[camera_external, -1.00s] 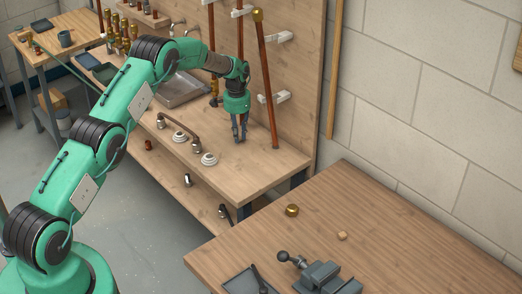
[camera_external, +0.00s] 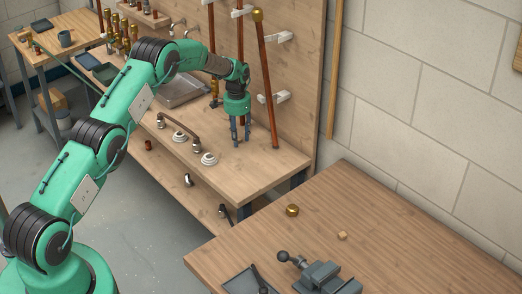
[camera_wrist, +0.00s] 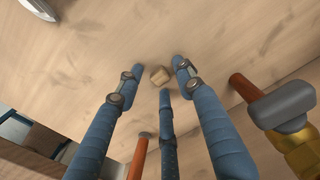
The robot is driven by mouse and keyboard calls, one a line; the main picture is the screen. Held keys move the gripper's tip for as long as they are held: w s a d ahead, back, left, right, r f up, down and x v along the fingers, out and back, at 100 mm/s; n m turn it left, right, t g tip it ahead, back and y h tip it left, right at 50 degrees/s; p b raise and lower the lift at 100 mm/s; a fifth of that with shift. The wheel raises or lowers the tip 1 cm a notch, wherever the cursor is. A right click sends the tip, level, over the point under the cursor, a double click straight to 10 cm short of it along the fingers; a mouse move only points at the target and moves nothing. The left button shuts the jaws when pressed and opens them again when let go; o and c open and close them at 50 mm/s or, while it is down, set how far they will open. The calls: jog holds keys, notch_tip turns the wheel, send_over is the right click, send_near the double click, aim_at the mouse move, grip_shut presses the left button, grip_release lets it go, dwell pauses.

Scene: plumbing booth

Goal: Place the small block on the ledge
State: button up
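My gripper (camera_external: 241,138) is open, with its fingers pointing down over the right end of the wooden bench top (camera_external: 245,178). In the wrist view, the spread blue fingers of my gripper (camera_wrist: 153,74) surround a small tan block (camera_wrist: 159,75). The block appears to rest on the wood, with gaps between it and the side fingers; contact with the middle finger is unclear. In the external view this block is not clearly visible. Another small tan block (camera_external: 342,236) lies on the front table. I cannot tell which surface is the ledge.
A leaning copper pipe (camera_external: 267,90) stands right of my gripper, near white wall brackets (camera_external: 274,97). White-based fittings (camera_external: 209,159) sit to the left. The front table (camera_external: 400,240) holds a brass cap (camera_external: 292,210) and a vise (camera_external: 325,278). Bare bench lies in front of my gripper.

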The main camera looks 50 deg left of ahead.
notch_tip(320, 180, up, 12)
jog(key=p, duration=0.1)
jog(key=shift+r, duration=0.15)
dwell(0.5)
jog(key=shift+r, duration=0.1)
dwell(0.7)
notch_tip(320, 180, up, 16)
jog(key=r, duration=0.1)
send_over(239, 139)
jog(key=s+d, duration=0.6)
jog(key=d, duration=0.3)
jog(key=s+d+r+t, duration=0.1)
jog(key=s+d+r, duration=0.9)
jog(key=s+r, duration=0.15)
jog(key=s+d+r+t, duration=0.1)
jog(key=s+d+r, duration=0.3)
jog(key=s, duration=0.4)
jog(key=s+d+r+t, duration=0.1)
jog(key=s+d+r, duration=0.3)
jog(key=s, duration=0.3)
jog(key=s+d+r, duration=0.4)
jog(key=s, duration=0.4)
jog(key=s+d+f+t, duration=0.1)
jog(key=s+d, duration=0.1)
jog(key=s, duration=0.7)
jog(key=s+d+f+t, duration=0.1)
jog(key=s+d, duration=0.2)
jog(key=s, duration=0.6)
jog(key=shift+s+d+f, duration=0.15)
jog(key=shift+s+d, duration=0.05)
